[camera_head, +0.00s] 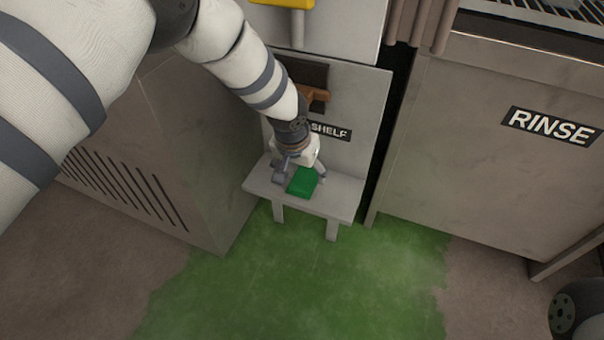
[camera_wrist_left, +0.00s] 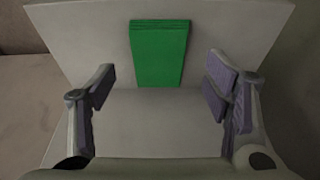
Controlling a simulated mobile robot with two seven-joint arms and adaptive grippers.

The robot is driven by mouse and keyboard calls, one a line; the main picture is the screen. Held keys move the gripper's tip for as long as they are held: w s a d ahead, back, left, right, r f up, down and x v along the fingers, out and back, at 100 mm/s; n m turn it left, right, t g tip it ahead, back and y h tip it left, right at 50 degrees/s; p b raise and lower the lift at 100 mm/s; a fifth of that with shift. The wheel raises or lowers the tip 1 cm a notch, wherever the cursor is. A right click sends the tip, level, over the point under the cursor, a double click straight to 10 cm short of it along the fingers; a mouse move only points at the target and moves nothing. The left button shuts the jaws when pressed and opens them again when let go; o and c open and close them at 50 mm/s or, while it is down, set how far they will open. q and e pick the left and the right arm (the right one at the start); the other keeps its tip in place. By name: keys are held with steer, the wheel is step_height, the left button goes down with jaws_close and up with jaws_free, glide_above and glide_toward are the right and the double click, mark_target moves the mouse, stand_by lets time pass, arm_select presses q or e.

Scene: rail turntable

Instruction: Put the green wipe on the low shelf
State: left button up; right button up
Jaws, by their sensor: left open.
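The green wipe (camera_head: 302,182) is a folded green block lying on the low shelf (camera_head: 343,197), a small pale bench under a sign ending in "SHELF". It also shows in the left wrist view (camera_wrist_left: 160,50), lying on the grey shelf top (camera_wrist_left: 120,115). My left gripper (camera_head: 305,172) is just over the wipe in the head view. In the left wrist view its fingers (camera_wrist_left: 162,88) are spread wide, one on each side of the wipe's line and apart from it. My right gripper is not in view.
A grey cabinet with slots (camera_head: 150,140) stands left of the shelf. A cabinet with a "RINSE" sign (camera_head: 553,126) stands to the right. The floor has a large green patch (camera_head: 300,285) in front of the shelf, with open room there. A yellow object (camera_head: 285,3) is above.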

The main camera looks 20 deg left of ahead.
arm_select(q)
steer(key=p+v, duration=0.2)
steer(key=v, duration=0.7)
steer(key=shift+f, duration=0.1)
